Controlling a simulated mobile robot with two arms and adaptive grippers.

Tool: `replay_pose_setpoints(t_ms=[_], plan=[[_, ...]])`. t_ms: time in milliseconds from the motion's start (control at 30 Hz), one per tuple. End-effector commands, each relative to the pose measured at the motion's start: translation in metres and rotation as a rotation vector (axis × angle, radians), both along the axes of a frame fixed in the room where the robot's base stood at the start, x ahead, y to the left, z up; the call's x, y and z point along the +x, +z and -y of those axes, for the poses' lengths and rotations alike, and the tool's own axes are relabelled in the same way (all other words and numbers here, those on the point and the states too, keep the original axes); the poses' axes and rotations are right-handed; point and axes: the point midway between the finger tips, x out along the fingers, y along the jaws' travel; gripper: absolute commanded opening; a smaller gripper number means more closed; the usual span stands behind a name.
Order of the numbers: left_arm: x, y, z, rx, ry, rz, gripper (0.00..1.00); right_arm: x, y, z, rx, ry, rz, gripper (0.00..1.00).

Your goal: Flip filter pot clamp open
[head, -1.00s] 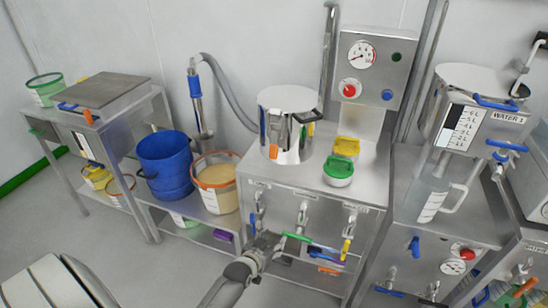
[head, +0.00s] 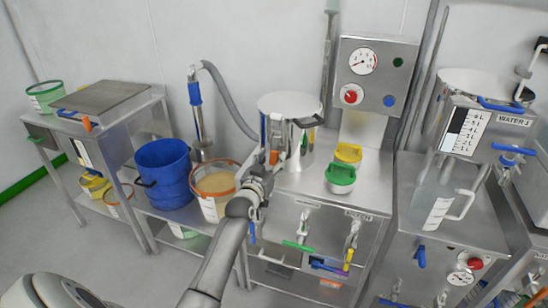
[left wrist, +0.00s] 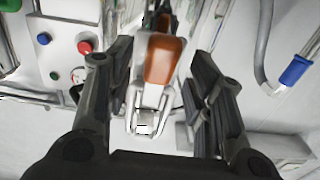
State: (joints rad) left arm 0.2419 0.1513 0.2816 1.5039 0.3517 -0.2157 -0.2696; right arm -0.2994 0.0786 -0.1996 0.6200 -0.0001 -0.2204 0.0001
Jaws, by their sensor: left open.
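The filter pot (head: 291,125) is a shiny steel cylinder standing on the steel cabinet. Its clamp, with an orange handle (head: 274,157), sits on the pot's front left side. In the left wrist view the clamp's orange grip (left wrist: 163,58) and metal frame lie between my fingers, close ahead. My left gripper (head: 262,172) is at the front of the pot, just below the clamp; in the left wrist view (left wrist: 160,95) its fingers stand open on both sides of the clamp. I cannot tell whether they touch it. My right gripper is not in view.
Yellow (head: 348,154) and green (head: 341,177) containers stand right of the pot. A gauge panel (head: 377,75) rises behind. A blue bucket (head: 164,170) and an orange-rimmed bucket (head: 214,185) stand left on a lower shelf.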

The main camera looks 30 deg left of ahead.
Motion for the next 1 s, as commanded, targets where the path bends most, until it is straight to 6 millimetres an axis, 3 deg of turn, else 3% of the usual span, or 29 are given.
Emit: replay_pose_setpoints(t_ms=[200,600,900,1000], plan=[[0.021,0.000,-0.005,0.000,-0.001,0.000,0.48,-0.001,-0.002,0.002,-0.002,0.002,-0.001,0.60],[0.025,0.000,-0.006,0.001,-0.001,0.000,0.47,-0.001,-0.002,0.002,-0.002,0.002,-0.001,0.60],[0.025,0.000,-0.006,0.000,0.000,0.000,0.08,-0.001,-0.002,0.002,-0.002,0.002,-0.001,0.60],[0.025,0.000,-0.006,0.000,0.000,0.000,0.00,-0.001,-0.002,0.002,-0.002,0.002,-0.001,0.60]])
